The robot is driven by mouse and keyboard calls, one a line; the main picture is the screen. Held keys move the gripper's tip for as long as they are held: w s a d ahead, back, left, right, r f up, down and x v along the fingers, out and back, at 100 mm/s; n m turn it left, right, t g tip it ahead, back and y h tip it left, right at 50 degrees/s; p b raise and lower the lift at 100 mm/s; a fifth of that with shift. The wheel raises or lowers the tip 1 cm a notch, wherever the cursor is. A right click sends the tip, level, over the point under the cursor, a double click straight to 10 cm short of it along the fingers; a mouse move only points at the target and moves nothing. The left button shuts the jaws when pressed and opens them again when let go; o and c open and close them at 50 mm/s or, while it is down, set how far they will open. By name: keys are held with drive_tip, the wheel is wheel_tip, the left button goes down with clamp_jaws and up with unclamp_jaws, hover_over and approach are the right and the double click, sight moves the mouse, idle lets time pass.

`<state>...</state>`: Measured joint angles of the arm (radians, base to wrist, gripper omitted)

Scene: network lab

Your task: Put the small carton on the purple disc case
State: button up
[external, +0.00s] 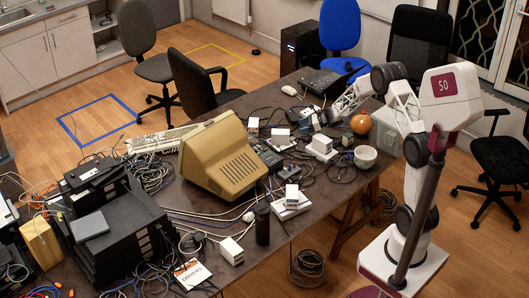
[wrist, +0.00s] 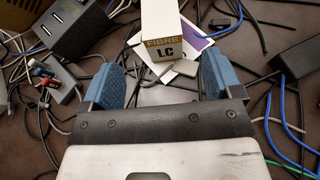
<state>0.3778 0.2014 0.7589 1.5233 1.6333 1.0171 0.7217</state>
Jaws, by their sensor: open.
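My gripper (wrist: 160,78) is open, with its two blue fingers apart and nothing held between them. A small carton (wrist: 163,38) marked "FIBRE LC", white with a tan band, shows just beyond the fingertips in the wrist view. A flat white and purple piece (wrist: 198,43), possibly the purple disc case, shows behind and right of the carton. I cannot tell whether the carton rests on it or stands beside it. In the external view, my gripper (external: 318,121) is low over the right part of the table among white cartons; the purple case is not clear there.
Cables and small adapters crowd the table. A beige monitor (external: 222,155) stands left of my gripper. A white bowl (external: 365,157) and an orange round object (external: 360,124) are to the right. A black box (wrist: 72,27) and another black block (wrist: 298,58) flank the fingers.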

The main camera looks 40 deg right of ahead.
drive_tip(key=s+a+r+n+g+h, duration=0.1)
drive_tip(key=s+a+r+n+g, duration=0.2)
drive_tip(key=s+a+r+n, duration=0.6)
drive_tip(key=s+a+r+n+g+h, duration=0.1)
drive_tip(key=s+a+r+n+g, duration=0.25)
drive_tip(key=s+a+r, duration=0.6)
drive_tip(key=s+r+n+h, duration=0.2)
drive_tip(key=s+n, duration=0.2)
drive_tip(key=s, duration=0.8)
drive_tip(key=s+r+n+h, duration=0.3)
drive_tip(key=s+n, duration=0.2)
drive_tip(key=s, duration=0.7)
drive_tip(key=s+d+r+n+h, duration=0.1)
drive_tip(key=s+n, duration=0.4)
drive_tip(key=s, duration=0.8)
drive_tip(key=shift+r+h, duration=0.8)
drive_tip(key=shift+r, duration=0.05)
